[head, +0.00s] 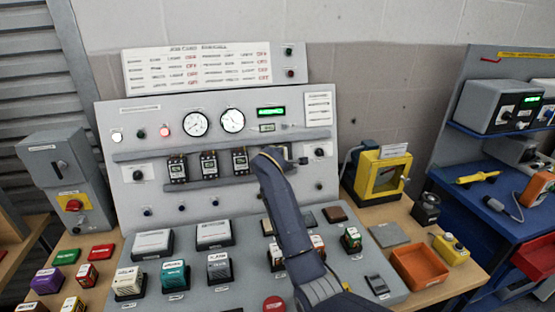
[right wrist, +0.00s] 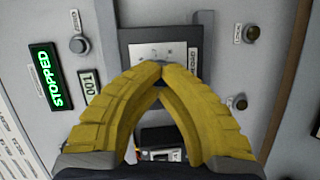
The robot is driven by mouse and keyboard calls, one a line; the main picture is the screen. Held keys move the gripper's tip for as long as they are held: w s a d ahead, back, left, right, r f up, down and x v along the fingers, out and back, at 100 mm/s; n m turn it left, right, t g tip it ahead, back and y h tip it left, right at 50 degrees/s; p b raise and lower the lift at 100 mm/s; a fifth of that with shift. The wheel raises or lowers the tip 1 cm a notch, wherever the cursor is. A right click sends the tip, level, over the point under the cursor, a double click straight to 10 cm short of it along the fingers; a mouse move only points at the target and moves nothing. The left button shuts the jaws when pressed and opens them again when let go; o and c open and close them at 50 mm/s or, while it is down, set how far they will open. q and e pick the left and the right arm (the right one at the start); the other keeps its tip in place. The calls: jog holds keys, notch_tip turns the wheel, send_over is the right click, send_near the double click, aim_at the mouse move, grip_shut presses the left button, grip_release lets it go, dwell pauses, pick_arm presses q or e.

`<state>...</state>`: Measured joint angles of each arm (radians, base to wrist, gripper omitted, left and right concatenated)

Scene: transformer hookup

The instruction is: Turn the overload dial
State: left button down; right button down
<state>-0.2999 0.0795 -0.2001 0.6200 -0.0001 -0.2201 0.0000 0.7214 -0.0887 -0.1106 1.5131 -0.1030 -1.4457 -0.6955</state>
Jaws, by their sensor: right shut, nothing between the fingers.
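A dark-framed dial unit with a pale plate (right wrist: 150,52) lies directly behind my right gripper's fingertips in the right wrist view. Its small lettering is too blurred to read surely, and any knob on it is hidden by the fingers. In the head view my arm hides the fingers. My left gripper is not in view.
A green display reading STOPPED (right wrist: 51,77) and a 100 readout (right wrist: 89,86) sit beside the unit. Round knobs (right wrist: 83,47) (right wrist: 252,33) flank it. Breakers (head: 208,163) line a rail. A yellow box (head: 382,175) and orange tray (head: 420,265) stand at right.

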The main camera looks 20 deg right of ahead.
jog(key=shift+s+d+m, duration=0.1)
jog(key=shift+d+m, duration=0.2)
jog(key=shift+d, duration=0.25)
jog(key=c, duration=1.6)
grip_release()
jog(key=shift+d, duration=0.1)
jog(key=shift+c, duration=0.2)
jog(key=o, duration=0.4)
jog(key=shift+o, duration=0.6)
jog(key=shift+a, duration=0.35)
jog(key=shift+a, duration=0.1)
jog(key=v, duration=1.1)
jog(key=shift+s+r, duration=0.25)
jog(key=shift+s, duration=0.1)
jog(key=shift+a, duration=0.1)
